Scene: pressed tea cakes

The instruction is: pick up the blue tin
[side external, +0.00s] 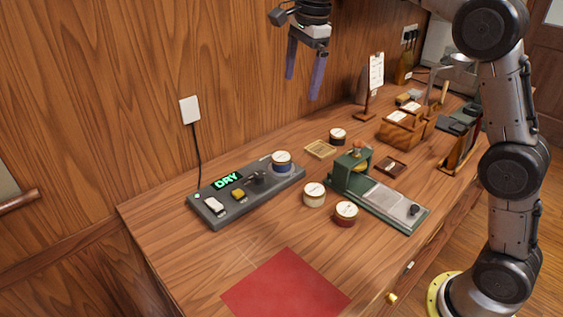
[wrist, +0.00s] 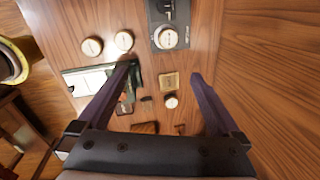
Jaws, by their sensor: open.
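The blue tin (side external: 281,162) has a pale labelled lid and stands upright on the back right end of a dark grey panel (side external: 222,211). In the wrist view the blue tin (wrist: 167,37) shows from above near the top, on the dark panel. My gripper (side external: 303,87) is open and empty, high above the table and well clear of the tin. In the wrist view its two fingers (wrist: 161,74) are spread wide, with the tin beyond the tips.
A cream tin (side external: 314,195) and a red tin (side external: 346,215) stand right of the panel, beside a green press (side external: 352,172). A dark tin (side external: 338,136) and a small wooden tray (side external: 320,150) are farther back. A red mat (side external: 286,287) lies at the front.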

